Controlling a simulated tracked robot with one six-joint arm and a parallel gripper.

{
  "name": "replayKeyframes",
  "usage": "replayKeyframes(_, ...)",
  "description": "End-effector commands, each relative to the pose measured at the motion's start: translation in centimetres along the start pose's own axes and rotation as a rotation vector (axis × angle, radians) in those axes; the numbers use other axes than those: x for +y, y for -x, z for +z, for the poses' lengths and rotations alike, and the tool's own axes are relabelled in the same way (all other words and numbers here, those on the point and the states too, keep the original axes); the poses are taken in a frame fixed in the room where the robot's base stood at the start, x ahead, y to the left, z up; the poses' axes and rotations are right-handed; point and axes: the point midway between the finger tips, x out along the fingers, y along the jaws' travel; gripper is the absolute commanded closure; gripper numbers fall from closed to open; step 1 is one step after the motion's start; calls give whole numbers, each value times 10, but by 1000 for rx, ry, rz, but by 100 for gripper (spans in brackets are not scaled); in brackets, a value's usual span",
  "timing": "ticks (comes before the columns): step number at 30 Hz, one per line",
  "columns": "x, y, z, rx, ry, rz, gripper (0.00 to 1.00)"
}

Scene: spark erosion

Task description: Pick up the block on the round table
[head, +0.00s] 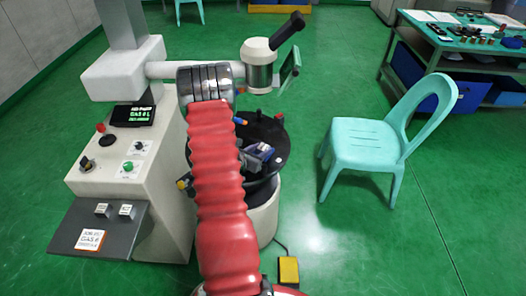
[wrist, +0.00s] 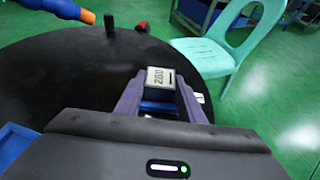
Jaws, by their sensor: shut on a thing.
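The round table (wrist: 60,80) has a black top and fills much of the wrist view; in the head view the table (head: 272,132) stands partly behind my red-sleeved arm. The block (wrist: 160,76) is small and pale, with "260" and a dark bar on its face. My gripper (wrist: 160,92) is shut on the block, one finger on each side. In the head view my gripper (head: 257,153) is over the table's front part, and the block cannot be made out there. Whether the block touches the table top is hard to tell.
An orange-tipped blue nozzle (wrist: 85,15) and a small red object (wrist: 142,26) are at the table's far side. A turquoise chair (head: 372,140) stands to the right. A white machine console (head: 120,160) is at left. Open green floor lies at front right.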

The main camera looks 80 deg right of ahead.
Motion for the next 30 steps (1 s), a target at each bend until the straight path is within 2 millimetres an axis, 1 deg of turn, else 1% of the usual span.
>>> replayKeyframes(1,0,0,0,0,0,0,72)
replayKeyframes(2,0,0,0,0,0,0,75)
replayKeyframes(13,0,0,0,0,0,0,100)
replayKeyframes(30,0,0,1,-2,-1,0,100)
